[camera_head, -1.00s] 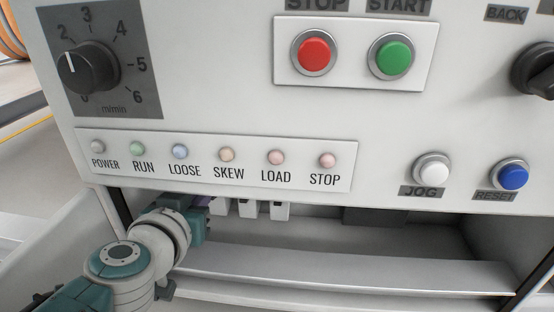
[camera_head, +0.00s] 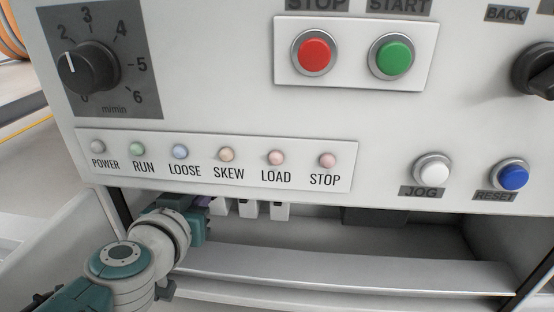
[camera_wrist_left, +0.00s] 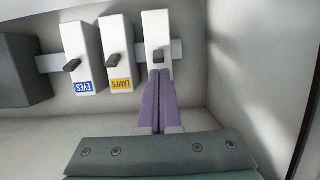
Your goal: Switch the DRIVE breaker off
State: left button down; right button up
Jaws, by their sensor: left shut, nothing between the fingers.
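In the left wrist view, three white breakers with dark levers sit in a row. The left one (camera_wrist_left: 80,45) has a blue label, EYES, and the middle one (camera_wrist_left: 114,40) a yellow label, LAMPS; both labels read upside down. The right breaker (camera_wrist_left: 157,28) has its label area hidden behind my fingers, so I cannot read DRIVE on it. Its dark lever (camera_wrist_left: 159,55) lies just beyond my fingertips; contact cannot be told. My left gripper (camera_wrist_left: 158,78) is shut and empty. In the head view, it (camera_head: 204,202) is beside the leftmost breaker (camera_head: 220,208), mostly hidden. My right gripper is out of view.
The breakers sit in a recess under the white control panel (camera_head: 400,130). A pale rail (camera_head: 340,272) runs along the recess front. A grey block (camera_wrist_left: 22,70) stands left of the breakers in the wrist view, and a wall (camera_wrist_left: 260,70) closes the right.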

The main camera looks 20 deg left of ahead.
pick_arm(q)
jog(key=shift+f+b, duration=0.8)
jog(key=shift+f, duration=0.05)
dwell(0.9)
jog(key=shift+p+v, duration=1.05)
jog(key=shift+v, duration=0.55)
jog(key=shift+r, duration=0.15)
jog(key=shift+s+d+p, duration=0.15)
jog(key=shift+s+d, duration=0.05)
jog(key=shift+s, duration=0.7)
jog(key=shift+s+d+p, duration=0.15)
jog(key=shift+s+d, duration=0.1)
jog(key=shift+s, duration=0.7)
jog(key=shift+s+d+p, duration=0.15)
jog(key=shift+s+d, duration=0.05)
jog(key=shift+s, duration=0.7)
jog(key=s+d, duration=0.2)
jog(key=s, duration=0.6)
jog(key=shift+p, duration=0.35)
